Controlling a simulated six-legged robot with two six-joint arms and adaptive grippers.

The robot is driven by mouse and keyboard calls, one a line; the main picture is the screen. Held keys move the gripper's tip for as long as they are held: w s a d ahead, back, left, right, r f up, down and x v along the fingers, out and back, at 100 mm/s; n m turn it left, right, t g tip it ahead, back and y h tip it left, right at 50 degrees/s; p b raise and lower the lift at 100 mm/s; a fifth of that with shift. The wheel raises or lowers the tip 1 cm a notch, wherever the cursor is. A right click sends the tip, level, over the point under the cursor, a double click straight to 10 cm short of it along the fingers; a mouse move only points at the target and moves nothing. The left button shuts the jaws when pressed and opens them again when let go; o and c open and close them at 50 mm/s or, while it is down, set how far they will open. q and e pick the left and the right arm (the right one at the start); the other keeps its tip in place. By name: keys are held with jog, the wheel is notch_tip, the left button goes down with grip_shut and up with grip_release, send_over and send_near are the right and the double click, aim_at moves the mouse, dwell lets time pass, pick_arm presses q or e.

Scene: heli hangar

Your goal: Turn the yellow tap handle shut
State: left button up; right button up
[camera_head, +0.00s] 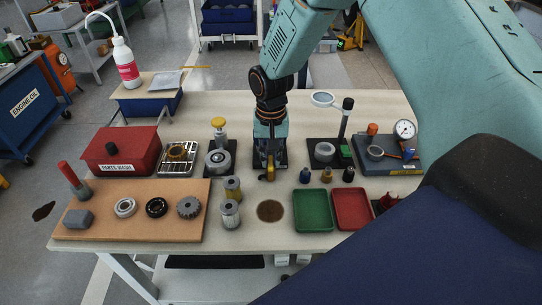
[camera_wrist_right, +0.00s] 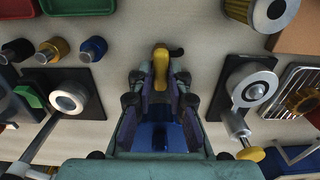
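The yellow tap handle (camera_head: 267,177) shows just below my right gripper (camera_head: 270,160) at the middle of the bench. In the right wrist view the handle (camera_wrist_right: 160,68) stands between the fingertips of my right gripper (camera_wrist_right: 158,88), with a dark part beside its far end. The fingers are spread, one on each side of the handle, with gaps visible. I cannot tell whether either finger touches it. The tap's body is mostly hidden by the gripper. My left gripper is not in view.
Left of the gripper stands a small press with a yellow knob (camera_head: 218,123). Right of it is a magnifier stand (camera_head: 345,125). Small bottles (camera_head: 326,175), a green tray (camera_head: 312,211) and a red tray (camera_head: 352,209) lie front right. Metal cylinders (camera_head: 230,214) stand front left.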

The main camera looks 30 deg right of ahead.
jog(key=shift+a, duration=0.1)
grip_shut()
jog(key=shift+s+r, duration=0.1)
jog(key=n+p, duration=0.2)
jog(key=shift+r+n, duration=0.1)
jog(key=shift+n, duration=0.2)
jog(key=shift+n+p, duration=0.7)
jog(key=shift+n, duration=0.3)
jog(key=n+p, duration=0.1)
jog(key=n, duration=0.1)
jog(key=shift+n, duration=0.3)
jog(key=n+p, duration=0.1)
jog(key=n, duration=0.9)
jog(key=shift+n, duration=0.4)
